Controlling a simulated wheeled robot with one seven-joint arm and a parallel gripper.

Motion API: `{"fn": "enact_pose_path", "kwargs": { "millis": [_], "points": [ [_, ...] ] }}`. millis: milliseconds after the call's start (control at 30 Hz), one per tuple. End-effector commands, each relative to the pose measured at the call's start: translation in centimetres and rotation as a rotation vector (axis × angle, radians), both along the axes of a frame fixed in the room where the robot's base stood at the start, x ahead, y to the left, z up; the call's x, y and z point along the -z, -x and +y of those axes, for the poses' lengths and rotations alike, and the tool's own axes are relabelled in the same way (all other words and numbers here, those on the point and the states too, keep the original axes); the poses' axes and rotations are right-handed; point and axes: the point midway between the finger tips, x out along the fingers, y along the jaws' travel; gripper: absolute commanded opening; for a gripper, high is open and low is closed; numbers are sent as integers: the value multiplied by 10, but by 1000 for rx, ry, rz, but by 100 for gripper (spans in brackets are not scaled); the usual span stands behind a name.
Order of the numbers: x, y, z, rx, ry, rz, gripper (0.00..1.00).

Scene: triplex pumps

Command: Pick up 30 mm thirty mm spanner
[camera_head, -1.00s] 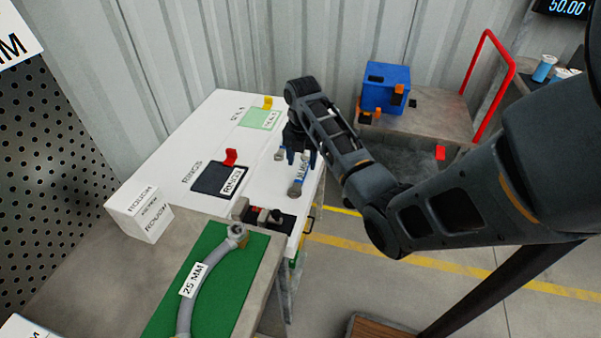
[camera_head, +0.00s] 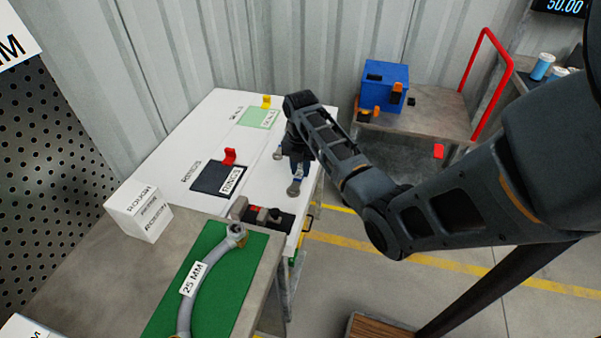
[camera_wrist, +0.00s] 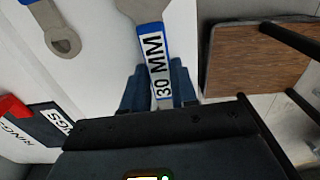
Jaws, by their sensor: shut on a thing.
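The 30 mm spanner (camera_wrist: 153,42) has a grey head and a blue handle with a white "30 MM" label. In the wrist view its handle runs down between the jaws of my gripper (camera_wrist: 160,92), which is shut on it. In the head view the grey end of the spanner (camera_head: 294,189) shows below my gripper (camera_head: 299,160), over the white table top (camera_head: 222,126). My gripper hides most of the handle there. I cannot tell whether the spanner still touches the table.
A second spanner (camera_wrist: 62,40) with a blue handle lies to the left in the wrist view. A dark "RINGS" mat (camera_head: 212,178), a green mat (camera_head: 260,118) and a dark fixture (camera_head: 262,214) are on the table. A hose labelled 25 MM (camera_head: 192,284) lies on a green mat in front.

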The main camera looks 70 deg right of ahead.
Motion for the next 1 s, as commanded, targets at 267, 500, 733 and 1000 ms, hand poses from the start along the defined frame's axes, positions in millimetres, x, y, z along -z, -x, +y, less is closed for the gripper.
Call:
{"fn": "enact_pose_path", "kwargs": {
  "millis": [267, 500, 733, 1000],
  "points": [
    [0, 0, 0, 0, 1, 0, 0],
    [-2, 0, 0, 0, 1, -1, 0],
    [-22, -1, -1, 0, 2, -2, 0],
    [-63, 36, -16, 6, 3, -3, 0]
  ]
}}
